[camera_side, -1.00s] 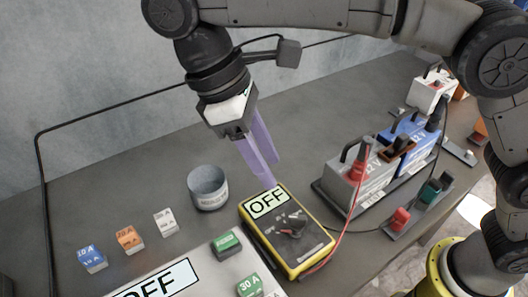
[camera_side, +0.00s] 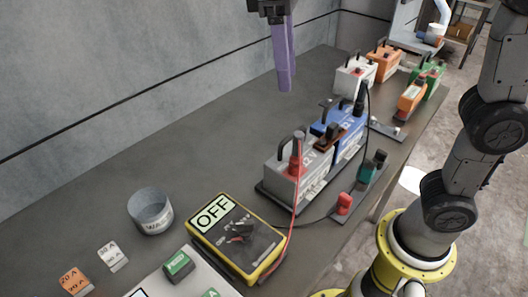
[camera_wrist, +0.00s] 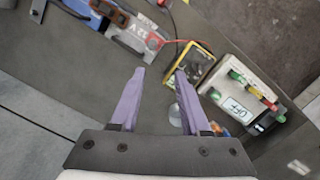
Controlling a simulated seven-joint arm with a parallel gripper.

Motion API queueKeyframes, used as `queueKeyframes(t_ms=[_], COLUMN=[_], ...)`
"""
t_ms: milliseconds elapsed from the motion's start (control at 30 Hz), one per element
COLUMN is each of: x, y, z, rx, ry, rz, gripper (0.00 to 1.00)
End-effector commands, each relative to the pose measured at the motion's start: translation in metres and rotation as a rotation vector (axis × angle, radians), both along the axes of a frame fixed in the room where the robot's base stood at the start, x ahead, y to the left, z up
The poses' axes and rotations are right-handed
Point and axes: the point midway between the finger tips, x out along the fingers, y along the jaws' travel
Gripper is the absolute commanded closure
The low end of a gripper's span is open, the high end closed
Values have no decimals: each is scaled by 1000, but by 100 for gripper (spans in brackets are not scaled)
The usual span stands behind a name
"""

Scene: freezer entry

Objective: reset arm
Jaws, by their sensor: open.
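My gripper (camera_side: 286,88) is at the top of the side view, raised well above the table and pointing down. In the wrist view its two purple fingers (camera_wrist: 158,72) are spread apart with nothing between them. Bare dark table top (camera_side: 190,130) lies below it. In the side view the fingers overlap, so the gap does not show there. Most of my upper arm is out of the side view.
A yellow multimeter (camera_side: 238,236) reading OFF and a grey cup (camera_side: 151,211) stand in front. Grey (camera_side: 298,170) and blue (camera_side: 338,130) batteries with a red lead stand to the right. More batteries stand behind. A wall (camera_side: 120,70) runs along the left.

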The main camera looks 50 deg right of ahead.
Motion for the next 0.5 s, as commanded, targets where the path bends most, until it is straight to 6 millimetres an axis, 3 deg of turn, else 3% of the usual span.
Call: queueKeyframes(t_ms=[33, 100, 267, 500], x=[-12, -26, -63, -114], y=[-22, -44, -87, -126], z=[4, 3, -13, -67], rx=[17, 38, 78, 119], ry=[-37, -85, -208, -402], rz=[-50, -109, -238, -411], gripper=[54, 54, 54, 54])
